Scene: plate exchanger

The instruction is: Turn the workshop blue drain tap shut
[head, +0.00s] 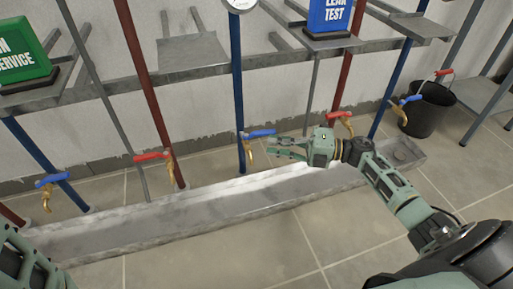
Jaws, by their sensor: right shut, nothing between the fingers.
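Three drain taps with blue handles show in the head view: one at the left (52,180), one in the middle (261,132) and one at the right (411,99). Each has a brass body on a blue pipe. I cannot tell which one is the workshop tap. My right gripper (272,147) comes in from the right, its fingers pointing left. It is shut and empty, close beside and just below the middle blue handle in the picture; I cannot tell whether it touches the tap. My left gripper is not in view; only a part of my left arm shows at the lower left.
Red-handled taps (152,156) and (340,115) stand between the blue ones. A long grey trough (190,215) lies on the floor below them. A black bucket (428,108) stands at the right. Green (20,45) and blue (330,14) signs are above. The tiled floor in front is clear.

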